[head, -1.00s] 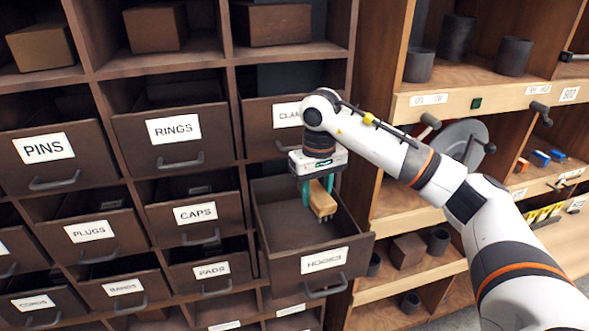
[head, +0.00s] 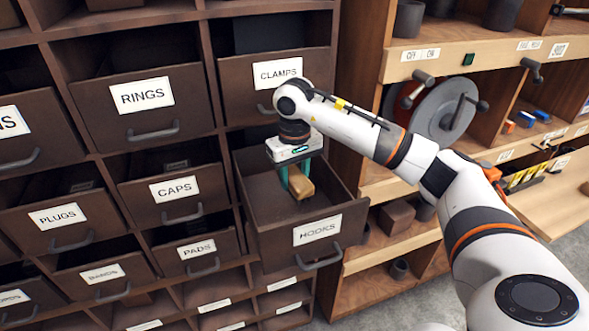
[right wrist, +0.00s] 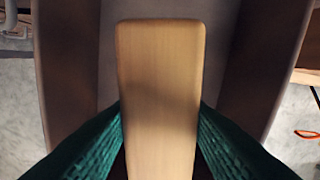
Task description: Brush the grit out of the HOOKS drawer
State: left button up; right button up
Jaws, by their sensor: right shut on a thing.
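The HOOKS drawer (head: 262,236) is pulled out of the dark cabinet in the head view, with its white label on the front. My right gripper (head: 295,180) is inside the drawer's opening, towards the back. Its green fingers are shut on the brush (head: 301,186), a pale wooden block. In the right wrist view the brush (right wrist: 160,90) stands between the two green fingers, with the drawer walls (right wrist: 262,70) on both sides. The bristles are hidden. I cannot make out any grit on the drawer floor. My left gripper is not in view.
The CLAMPS drawer (head: 262,90) is directly above the HOOKS drawer. The CAPS drawer (head: 165,195) and PADS drawer (head: 190,256) are to its left. On the right, wooden shelves hold a grey reel (head: 445,112) and dark cylinders. Grey floor shows at the lower right.

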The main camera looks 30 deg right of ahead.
notch_tip(320, 180, down, 7)
jog(key=b, duration=0.4)
jog(key=shift+r, duration=0.15)
jog(key=shift+f+b, duration=0.65)
jog(key=shift+f, duration=0.1)
jog(key=shift+f+b, duration=0.6)
jog(key=shift+w+a+r, duration=0.1)
jog(key=shift+w+a, duration=0.05)
jog(key=shift+a, duration=0.45)
jog(key=shift+w+a+r, duration=0.1)
jog(key=shift+w+a, duration=0.05)
jog(key=shift+a, duration=0.45)
jog(key=shift+w+a+f, duration=0.15)
jog(key=shift+a, duration=1)
jog(key=shift+d, duration=0.1)
jog(key=shift+d+f+b, duration=0.1)
jog(key=shift+b, duration=0.25)
